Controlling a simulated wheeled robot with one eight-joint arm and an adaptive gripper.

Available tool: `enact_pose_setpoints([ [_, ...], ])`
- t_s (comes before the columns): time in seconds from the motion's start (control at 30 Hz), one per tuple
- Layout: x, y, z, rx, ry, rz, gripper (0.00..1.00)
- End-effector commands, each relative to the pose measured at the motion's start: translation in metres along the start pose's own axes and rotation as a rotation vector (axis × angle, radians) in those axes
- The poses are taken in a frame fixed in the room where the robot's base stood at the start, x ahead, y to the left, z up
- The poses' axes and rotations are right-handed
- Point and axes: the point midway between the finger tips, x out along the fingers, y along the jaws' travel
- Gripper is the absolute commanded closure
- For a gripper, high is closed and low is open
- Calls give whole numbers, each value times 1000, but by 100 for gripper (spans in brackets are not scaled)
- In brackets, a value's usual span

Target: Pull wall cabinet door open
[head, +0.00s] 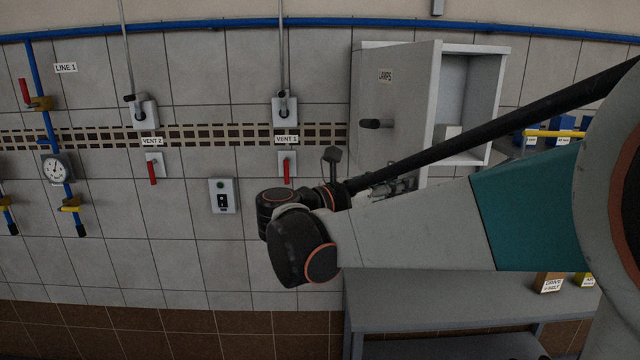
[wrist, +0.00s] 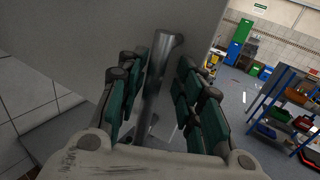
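The wall cabinet (head: 475,52) hangs at the right of the head view. Its grey door (head: 405,75), labelled LAMPS, stands ajar, and part of the interior shows to the right of the door's edge. A dark handle (head: 375,123) sticks out from the door. In the wrist view the door (wrist: 110,35) fills the upper left, and the grey handle bar (wrist: 162,70) runs between my fingers. My gripper (wrist: 165,85) is open, with finger pads on both sides of the bar and narrow gaps visible. In the head view my gripper is largely hidden behind my arm.
A grey bench (head: 420,300) stands below the cabinet. A switch box (head: 223,196) and red-handled vent valves (head: 287,170) are on the tiled wall to the left. In the wrist view, a blue shelf rack (wrist: 285,105) stands at right, with open floor (wrist: 235,110) beside it.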

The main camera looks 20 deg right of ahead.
Motion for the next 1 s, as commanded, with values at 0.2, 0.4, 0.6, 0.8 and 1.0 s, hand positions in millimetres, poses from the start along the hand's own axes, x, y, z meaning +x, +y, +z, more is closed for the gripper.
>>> enact_pose_setpoints([
  [0.2, -1, 1, 1, 0, -1, 2, 68],
  [0.4, -19, 2, 1, 0, -2, 6, 68],
  [0.6, -52, 2, 0, 0, -1, 6, 68],
  [0.8, -72, 1, 0, 0, -1, 3, 68],
  [1.0, -75, 1, 0, 0, 0, 1, 68],
])
